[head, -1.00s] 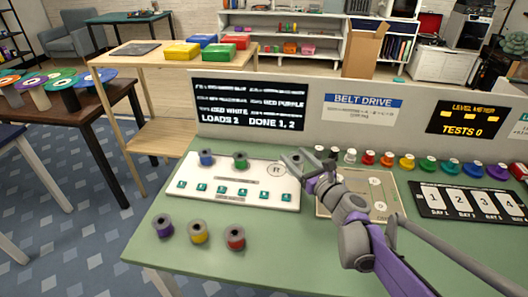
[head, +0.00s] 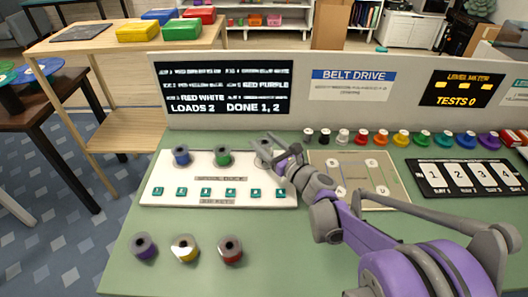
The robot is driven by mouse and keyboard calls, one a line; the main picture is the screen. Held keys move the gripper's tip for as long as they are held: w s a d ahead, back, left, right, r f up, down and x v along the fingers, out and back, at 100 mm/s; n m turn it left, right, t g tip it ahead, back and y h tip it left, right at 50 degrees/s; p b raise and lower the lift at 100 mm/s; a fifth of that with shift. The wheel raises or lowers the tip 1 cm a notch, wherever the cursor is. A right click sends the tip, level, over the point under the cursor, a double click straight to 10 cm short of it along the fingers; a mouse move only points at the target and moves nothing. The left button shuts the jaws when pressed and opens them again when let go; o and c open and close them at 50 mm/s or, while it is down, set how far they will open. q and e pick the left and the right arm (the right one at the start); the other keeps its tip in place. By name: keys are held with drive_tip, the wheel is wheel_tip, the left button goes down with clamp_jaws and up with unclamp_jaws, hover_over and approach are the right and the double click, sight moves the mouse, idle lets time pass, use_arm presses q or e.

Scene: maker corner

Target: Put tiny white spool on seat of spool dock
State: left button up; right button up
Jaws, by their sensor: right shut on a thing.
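The spool dock (head: 218,203) is a white board with a row of teal markers. A blue spool (head: 181,156) and a green spool (head: 223,156) stand upright on its left and middle back seats. My right gripper (head: 264,148) is over the right back seat, shut on a small pale thing that appears to be the tiny white spool. The fingers hide most of that spool and the seat below, so I cannot tell if they touch. My left gripper is not in view.
Purple (head: 145,246), yellow (head: 185,248) and red (head: 230,249) spools stand on the green table in front of the dock. A row of small coloured pieces (head: 402,138) lines the back panel. A tan belt board (head: 387,192) lies right of the dock.

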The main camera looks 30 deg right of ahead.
sight(269, 153)
drive_tip(key=shift+f+b, duration=0.45)
drive_tip(key=shift+f, duration=1.1)
drive_tip(key=shift+f, duration=0.2)
drive_tip(key=o, duration=1.4)
drive_tip(key=shift+r, duration=0.2)
drive_tip(key=shift+s, duration=0.25)
drive_tip(key=s, duration=0.3)
drive_tip(key=s+p, duration=0.1)
drive_tip(key=s, duration=0.3)
drive_tip(key=s+d, duration=0.1)
drive_tip(key=s, duration=0.3)
drive_tip(key=shift+s+d+p, duration=0.1)
drive_tip(key=shift+s+p, duration=0.1)
drive_tip(key=shift+p, duration=0.2)
